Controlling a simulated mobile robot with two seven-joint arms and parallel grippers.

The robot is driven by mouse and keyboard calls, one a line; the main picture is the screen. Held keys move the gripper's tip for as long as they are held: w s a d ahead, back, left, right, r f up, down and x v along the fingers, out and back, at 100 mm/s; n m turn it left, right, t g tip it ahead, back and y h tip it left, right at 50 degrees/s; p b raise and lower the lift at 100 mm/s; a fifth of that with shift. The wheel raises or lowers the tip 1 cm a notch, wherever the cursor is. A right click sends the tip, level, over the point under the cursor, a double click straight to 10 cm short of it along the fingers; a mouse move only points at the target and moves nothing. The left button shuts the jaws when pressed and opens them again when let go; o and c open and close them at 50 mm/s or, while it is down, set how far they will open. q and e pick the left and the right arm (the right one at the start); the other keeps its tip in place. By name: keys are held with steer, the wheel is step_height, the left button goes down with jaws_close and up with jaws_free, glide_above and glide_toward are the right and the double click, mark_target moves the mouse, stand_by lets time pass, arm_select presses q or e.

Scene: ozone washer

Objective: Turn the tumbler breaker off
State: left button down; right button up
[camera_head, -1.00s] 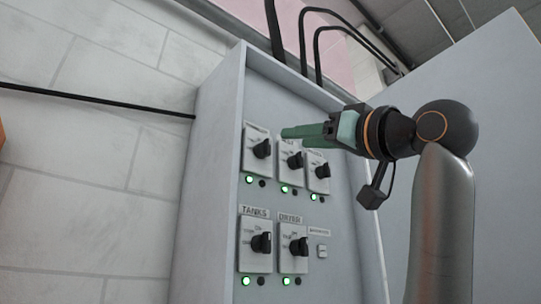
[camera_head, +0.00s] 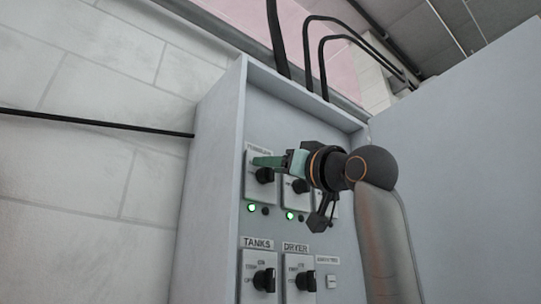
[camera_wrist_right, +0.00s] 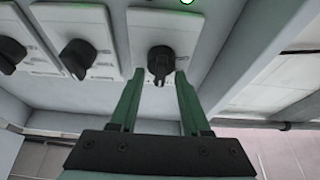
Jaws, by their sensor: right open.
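The tumbler breaker is the upper-left switch plate on the panel, with a black rotary knob (camera_head: 265,175) and a partly covered label above it. A green lamp (camera_head: 251,208) below it is lit. My right gripper (camera_head: 267,161) has green fingers and is open in front of this plate. In the right wrist view the fingers (camera_wrist_right: 160,75) stand on either side of the black knob (camera_wrist_right: 160,60), apart from it. Whether the fingertips reach the knob's depth is hard to tell. My left gripper is not in view.
The neighbouring upper breaker (camera_head: 296,186) is partly hidden by my right gripper. Below are the TANKS breaker (camera_head: 263,279) and the DRYER breaker (camera_head: 300,280). The cabinet's side wall (camera_head: 215,150) is just left of the tumbler breaker. Black cables (camera_head: 322,60) run above.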

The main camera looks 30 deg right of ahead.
steer(key=shift+w+r, duration=0.15)
steer(key=shift+w, duration=0.35)
jaws_close()
